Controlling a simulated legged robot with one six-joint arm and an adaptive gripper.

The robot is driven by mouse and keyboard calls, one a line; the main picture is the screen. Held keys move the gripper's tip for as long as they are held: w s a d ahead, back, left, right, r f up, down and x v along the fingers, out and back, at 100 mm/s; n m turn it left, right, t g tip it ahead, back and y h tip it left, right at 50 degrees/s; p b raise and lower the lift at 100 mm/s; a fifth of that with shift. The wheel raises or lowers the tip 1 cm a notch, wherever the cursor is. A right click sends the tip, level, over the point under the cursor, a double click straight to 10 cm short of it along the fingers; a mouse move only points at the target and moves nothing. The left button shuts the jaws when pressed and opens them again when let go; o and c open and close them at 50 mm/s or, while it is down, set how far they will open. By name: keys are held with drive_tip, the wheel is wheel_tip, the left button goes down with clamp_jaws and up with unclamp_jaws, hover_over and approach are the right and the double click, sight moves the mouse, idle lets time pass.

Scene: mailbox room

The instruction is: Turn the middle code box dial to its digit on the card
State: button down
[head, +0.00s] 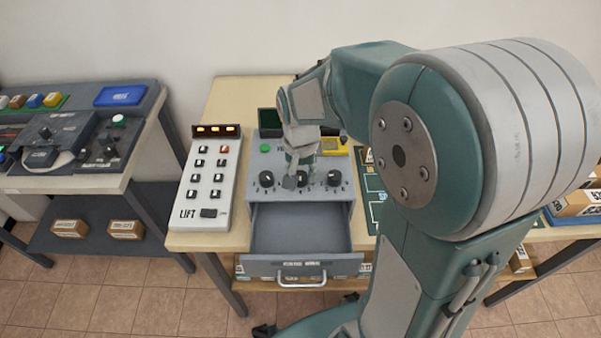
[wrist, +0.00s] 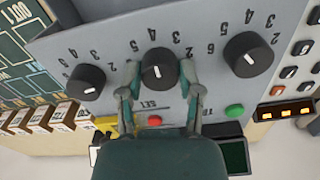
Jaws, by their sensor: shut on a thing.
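The grey code box (head: 254,190) stands on the wooden table with three black dials on its top. My gripper (head: 297,178) is over the middle dial. In the wrist view, the two fingers of my gripper (wrist: 158,85) are closed on either side of the middle dial (wrist: 157,64), which has a short white mark. The exact digit it points to is hard to tell. The other dials, one on the left (wrist: 86,82) and a nearer one on the right (wrist: 248,54), are free. I cannot make out a card with a code.
The box's drawer (head: 300,232) is pulled open at the front and looks empty. A white LIFT keypad (head: 210,178) stands left of the box. A green button (wrist: 234,111) and a red button (wrist: 154,120) sit near the dials. Another desk (head: 60,185) is at left.

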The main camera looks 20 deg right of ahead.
drive_tip(key=shift+s+f, duration=0.15)
drive_tip(key=shift+c, duration=1.3)
unclamp_jaws()
drive_tip(key=shift+a, duration=0.1)
drive_tip(key=shift+r, duration=0.3)
wheel_tip(320, 180, up, 12)
drive_tip(key=shift+w+f, duration=0.2)
drive_tip(key=shift+f, duration=0.05)
drive_tip(key=shift+s, duration=0.1)
